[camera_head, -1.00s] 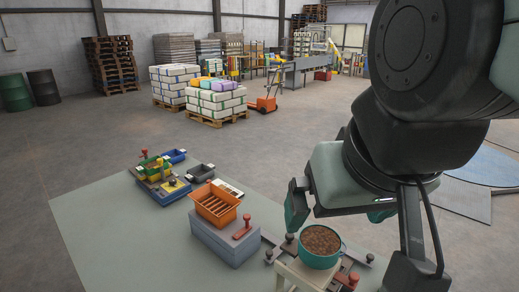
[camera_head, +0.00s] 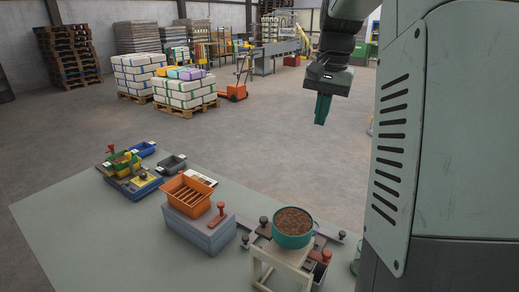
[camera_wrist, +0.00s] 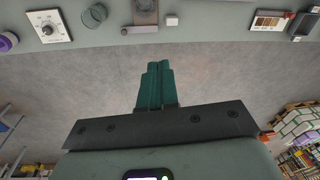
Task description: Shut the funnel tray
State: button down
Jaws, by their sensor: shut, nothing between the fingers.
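My gripper (camera_head: 322,110) is shut and empty, pointing down, high in the picture beyond the table. In the wrist view its closed green fingers (camera_wrist: 157,85) show over grey floor. No part is labelled as the funnel tray, so I cannot tell for sure which one it is. An orange slatted tray (camera_head: 186,196) sits on a grey block (camera_head: 200,230) with a red knob (camera_head: 221,208). To its right, a teal pot of brown pellets (camera_head: 292,226) stands on a cream stand (camera_head: 283,260). A dark part with a red knob (camera_head: 326,255) is beside the stand, partly hidden.
The pale green table (camera_head: 80,230) also holds a blue and yellow unit (camera_head: 130,180), a blue bin (camera_head: 142,149) and a dark grey bin (camera_head: 172,162). The wrist view shows a dial (camera_wrist: 49,26) and a teal cup (camera_wrist: 94,16). Loaded pallets (camera_head: 185,95) stand far behind.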

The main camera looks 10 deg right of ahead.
jog(key=w+d+f+m+g+y, duration=0.2)
jog(key=w+d+f+m, duration=0.3)
jog(key=d+f, duration=0.9)
jog(key=s+d+f+m+y, duration=0.1)
jog(key=d+f, duration=0.4)
jog(key=f, duration=0.3)
jog(key=s+d+f+m+y, duration=0.1)
jog(key=d+f, duration=0.3)
jog(key=f, duration=0.3)
jog(key=shift+g, duration=0.4)
jog(key=x, duration=1)
jog(key=shift+s+d+f, duration=0.15)
jog(key=shift+d+f, duration=0.1)
jog(key=shift+f, duration=0.05)
jog(key=shift+s+a+r, duration=0.1)
jog(key=shift+s+a, duration=0.05)
jog(key=shift+a, duration=0.3)
jog(key=shift+s+a+r, duration=0.1)
jog(key=shift+s+a, duration=0.05)
jog(key=shift+a, duration=0.3)
jog(key=shift+s+a, duration=0.3)
jog(key=shift+a, duration=0.65)
jog(key=s+a, duration=0.8)
jog(key=s, duration=0.1)
jog(key=shift+a+f, duration=0.1)
jog(key=shift+a, duration=0.25)
